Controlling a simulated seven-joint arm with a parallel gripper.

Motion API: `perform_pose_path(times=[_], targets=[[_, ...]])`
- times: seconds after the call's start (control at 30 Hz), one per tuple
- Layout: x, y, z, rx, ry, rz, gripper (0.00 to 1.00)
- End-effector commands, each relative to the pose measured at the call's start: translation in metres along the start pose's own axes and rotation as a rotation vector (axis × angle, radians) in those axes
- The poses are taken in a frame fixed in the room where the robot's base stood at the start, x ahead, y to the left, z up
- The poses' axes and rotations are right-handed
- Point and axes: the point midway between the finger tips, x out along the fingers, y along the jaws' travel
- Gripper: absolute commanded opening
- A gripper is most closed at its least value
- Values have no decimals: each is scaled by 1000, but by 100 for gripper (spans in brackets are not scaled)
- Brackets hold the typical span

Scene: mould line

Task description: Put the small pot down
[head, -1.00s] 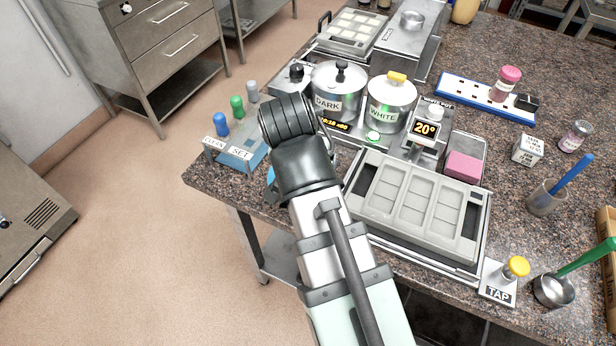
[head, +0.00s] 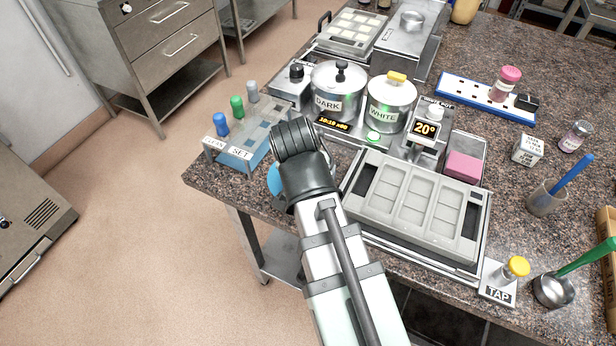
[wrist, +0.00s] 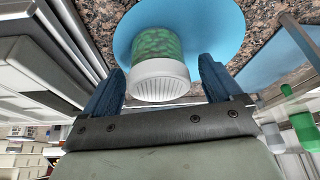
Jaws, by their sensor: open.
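The small pot has a green patterned body (wrist: 157,42) and a white ribbed lid (wrist: 158,80). In the wrist view it is on a round blue mat (wrist: 215,35) on the counter, its lid towards my camera. My gripper (wrist: 161,90) is open, one blue finger on each side of the pot, with visible gaps at the lid. In the head view my arm hides the pot and the fingertips; only the left edge of the blue mat (head: 274,180) shows.
The blue tray stand (head: 245,150) with coloured-topped items is just left of my gripper. The grey mould (head: 415,205) in its metal frame is close on the right. The DARK (head: 337,88) and WHITE (head: 391,100) pots stand behind. The counter's front edge is near.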

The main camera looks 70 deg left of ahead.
Motion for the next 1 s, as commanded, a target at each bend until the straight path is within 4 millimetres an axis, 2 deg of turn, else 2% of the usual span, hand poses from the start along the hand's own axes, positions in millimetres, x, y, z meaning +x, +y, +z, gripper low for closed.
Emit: perform_pose_path(times=[0.13,0.37,1.0], targets=[[10,0,0,0,0,0,92],[11,0,0,0,1,-1,92],[10,0,0,0,1,-1,32]])
